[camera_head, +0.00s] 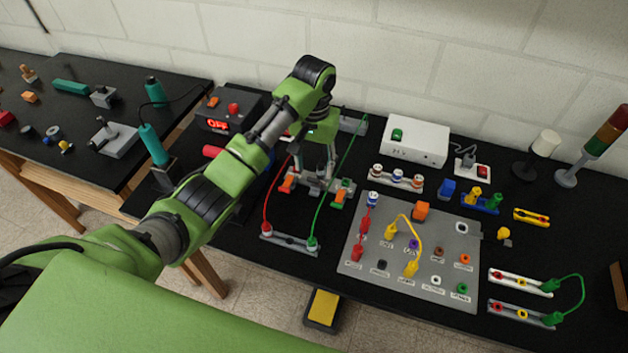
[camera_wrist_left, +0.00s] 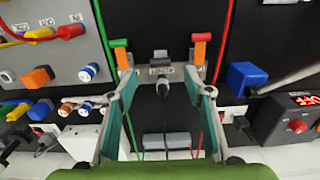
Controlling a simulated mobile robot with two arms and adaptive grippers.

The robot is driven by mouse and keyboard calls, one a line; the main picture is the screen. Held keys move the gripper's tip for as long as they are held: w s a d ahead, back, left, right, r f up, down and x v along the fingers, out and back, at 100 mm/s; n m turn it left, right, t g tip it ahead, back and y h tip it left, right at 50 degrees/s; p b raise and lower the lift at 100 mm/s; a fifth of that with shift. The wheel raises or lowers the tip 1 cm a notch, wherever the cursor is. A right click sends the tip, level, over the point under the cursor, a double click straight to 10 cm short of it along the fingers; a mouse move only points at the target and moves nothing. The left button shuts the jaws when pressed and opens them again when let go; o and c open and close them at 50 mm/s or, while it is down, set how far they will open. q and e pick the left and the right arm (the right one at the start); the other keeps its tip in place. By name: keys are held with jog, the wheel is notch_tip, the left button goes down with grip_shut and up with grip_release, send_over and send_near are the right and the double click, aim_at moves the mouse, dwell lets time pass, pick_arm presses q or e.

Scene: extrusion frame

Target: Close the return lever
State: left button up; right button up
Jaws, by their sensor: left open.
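A grey clamp fixture (camera_wrist_left: 160,70) with two levers stands on the black table. In the left wrist view one lever (camera_wrist_left: 119,44) has a green and orange end beside the green wire. The other lever (camera_wrist_left: 201,40) is orange-red beside the red wire. In the head view they show as an orange lever by the red wire (camera_head: 287,185) and an orange and green lever by the green wire (camera_head: 339,198). I cannot read which is the return lever. My left gripper (camera_head: 317,172) is open and empty, pointing down over the fixture, its fingers apart. My right gripper is not in view.
A grey terminal strip (camera_head: 290,243) holds the wire ends in front. A grey panel (camera_head: 452,230) with plugs lies to the right. A power supply (camera_head: 228,112) reading OFF stands behind my left arm. A white box (camera_head: 414,142) stands at the back.

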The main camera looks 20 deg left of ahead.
aim_at(314, 180)
pick_arm(q)
notch_tip(314, 180, down, 7)
jog(key=shift+r+p, duration=0.1)
jog(key=shift+p, duration=0.55)
jog(key=c, duration=1.1)
